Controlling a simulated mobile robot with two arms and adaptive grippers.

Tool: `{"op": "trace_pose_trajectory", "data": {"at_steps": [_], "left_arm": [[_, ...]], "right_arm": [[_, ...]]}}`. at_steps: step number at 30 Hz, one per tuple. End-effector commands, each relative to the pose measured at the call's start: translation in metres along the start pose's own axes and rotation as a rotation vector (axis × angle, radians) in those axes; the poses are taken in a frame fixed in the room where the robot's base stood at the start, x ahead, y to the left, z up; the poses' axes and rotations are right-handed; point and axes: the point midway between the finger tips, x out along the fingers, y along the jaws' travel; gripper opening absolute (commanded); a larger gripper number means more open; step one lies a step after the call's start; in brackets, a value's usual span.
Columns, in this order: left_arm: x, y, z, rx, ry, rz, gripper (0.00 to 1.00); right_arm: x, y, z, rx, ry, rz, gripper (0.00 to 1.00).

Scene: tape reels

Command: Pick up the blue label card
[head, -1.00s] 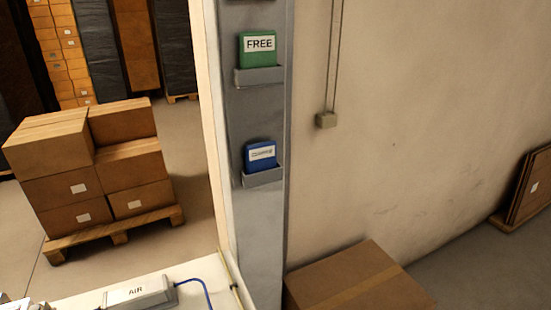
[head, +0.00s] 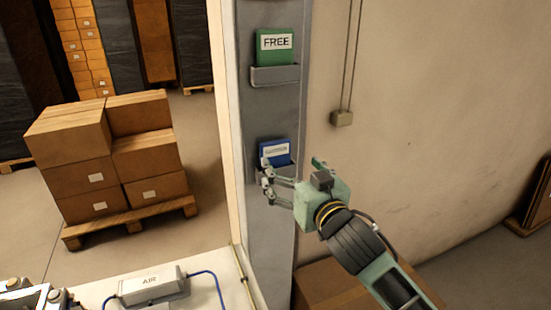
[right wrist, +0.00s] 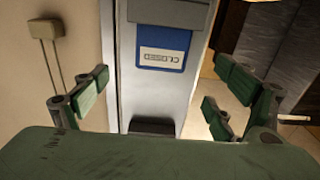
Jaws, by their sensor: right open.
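The blue label card (head: 275,151) with a white label sits upright in a grey pocket on the grey post, partly hidden by the pocket and my fingers. In the right wrist view the card (right wrist: 163,48) appears upside down, and its label reads CLOSED. My right gripper (head: 290,172) is open and empty in front of the card, on its right and lower side in the head view. In the right wrist view its fingers stand left and right of the card, apart from it.
A green FREE card (head: 275,45) sits in a higher pocket (head: 275,76) on the same post. A cable box (head: 342,118) is on the wall to the right. A cardboard box (head: 322,285) stands below my right arm. An AIR unit (head: 152,284) lies at lower left.

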Motion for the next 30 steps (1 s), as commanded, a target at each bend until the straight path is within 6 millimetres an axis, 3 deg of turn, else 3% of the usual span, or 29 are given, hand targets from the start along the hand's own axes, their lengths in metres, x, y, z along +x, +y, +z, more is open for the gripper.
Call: {"op": "trace_pose_trajectory", "data": {"at_steps": [18,28,30], "left_arm": [[-0.032,0.0,-0.002,0.001,-0.002,0.001,0.4],[-0.032,0.0,-0.002,0.001,-0.001,0.001,0.4],[-0.032,0.0,-0.002,0.001,-0.001,0.001,0.4]], "right_arm": [[0.065,-0.003,-0.007,0.0,-0.001,0.002,0.88],[0.071,-0.003,-0.005,-0.001,0.0,0.0,0.88],[0.071,-0.003,-0.005,-0.001,0.0,0.0,0.84]]}}
